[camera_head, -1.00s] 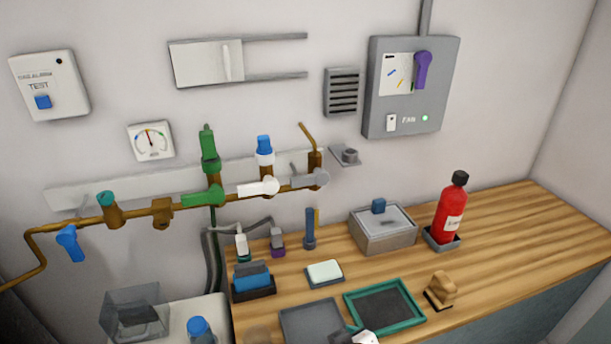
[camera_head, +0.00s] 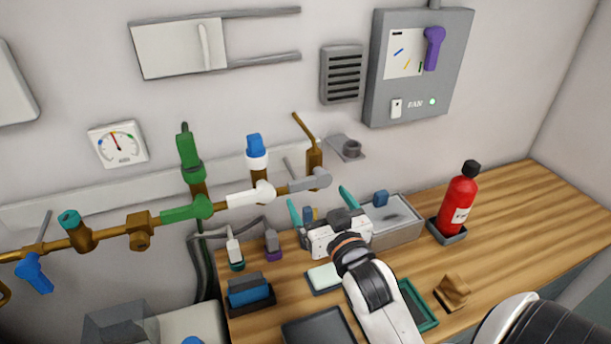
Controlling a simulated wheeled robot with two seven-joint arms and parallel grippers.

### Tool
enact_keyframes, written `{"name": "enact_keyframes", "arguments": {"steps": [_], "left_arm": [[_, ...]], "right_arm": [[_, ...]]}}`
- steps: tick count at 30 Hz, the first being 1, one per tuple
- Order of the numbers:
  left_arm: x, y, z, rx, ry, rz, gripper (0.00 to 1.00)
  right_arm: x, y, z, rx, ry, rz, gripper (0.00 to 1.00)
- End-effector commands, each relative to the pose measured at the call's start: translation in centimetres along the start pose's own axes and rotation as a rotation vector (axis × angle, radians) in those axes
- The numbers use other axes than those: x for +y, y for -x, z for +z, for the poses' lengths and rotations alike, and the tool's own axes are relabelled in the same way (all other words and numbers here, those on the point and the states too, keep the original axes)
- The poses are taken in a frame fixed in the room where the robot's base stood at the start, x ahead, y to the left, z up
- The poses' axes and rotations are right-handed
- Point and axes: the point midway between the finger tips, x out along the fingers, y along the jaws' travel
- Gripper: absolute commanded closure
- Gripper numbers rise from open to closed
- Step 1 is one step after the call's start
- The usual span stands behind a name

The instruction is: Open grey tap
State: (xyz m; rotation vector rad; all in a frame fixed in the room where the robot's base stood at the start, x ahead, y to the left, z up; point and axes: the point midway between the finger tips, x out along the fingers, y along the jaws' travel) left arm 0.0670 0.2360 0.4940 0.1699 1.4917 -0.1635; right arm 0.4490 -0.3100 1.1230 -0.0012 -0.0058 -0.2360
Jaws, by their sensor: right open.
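The grey tap (camera_head: 311,182) sits on the brown pipe on the wall, to the right of the white tap (camera_head: 251,195). Its grey handle lies roughly along the pipe. My right gripper (camera_head: 319,197) is open, with two teal fingers pointing up toward the wall. In the picture its fingertips are just below the grey tap, one on each side. It looks apart from the tap, and nothing is between the fingers. My left gripper is not in view.
A green tap (camera_head: 188,208) and a blue tap (camera_head: 34,272) are further left on the pipe. A grey wall bracket (camera_head: 347,148) is to the right.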

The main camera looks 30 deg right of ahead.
Motion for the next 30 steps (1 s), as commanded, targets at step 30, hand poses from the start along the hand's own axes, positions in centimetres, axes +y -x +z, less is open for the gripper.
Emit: {"name": "enact_keyframes", "arguments": {"steps": [30], "left_arm": [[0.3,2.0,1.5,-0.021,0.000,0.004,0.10]], "right_arm": [[0.0,-7.5,0.0,0.002,0.000,0.000,0.38]]}}
